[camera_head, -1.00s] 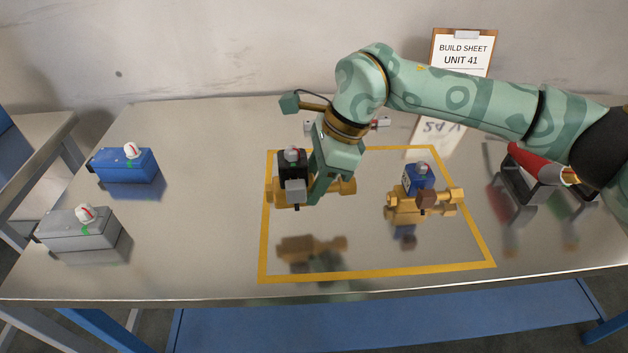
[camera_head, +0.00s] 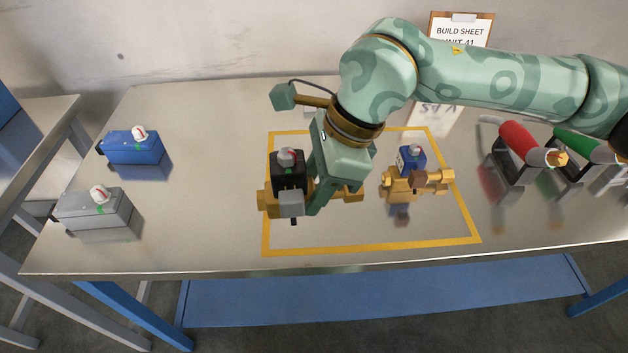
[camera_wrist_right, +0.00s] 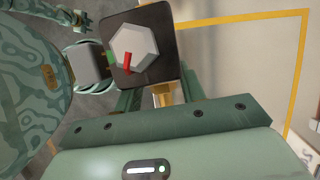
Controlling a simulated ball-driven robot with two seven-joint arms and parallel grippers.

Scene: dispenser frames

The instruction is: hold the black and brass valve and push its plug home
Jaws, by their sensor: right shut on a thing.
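The black and brass valve has a black housing (camera_head: 289,170) with a grey knob on top and a brass body (camera_head: 268,201). My right gripper (camera_head: 317,195) is shut on it and holds it upright above the table. Its grey plug (camera_head: 291,204) sits at the housing's near side. In the right wrist view the plug (camera_wrist_right: 88,64) is beside the black housing (camera_wrist_right: 155,25), with a narrow strip of green and brass between them. I cannot tell how deep it sits. The knob (camera_wrist_right: 133,47) bears a red mark. My left gripper does not show.
A blue and brass valve (camera_head: 410,158) stands right in the yellow outline (camera_head: 360,245). A blue box (camera_head: 132,148) and a grey box (camera_head: 92,212) are at the left. Red-handled (camera_head: 518,142) and green-handled (camera_head: 580,143) tools rest in stands at the right. A build sheet (camera_head: 460,30) stands behind.

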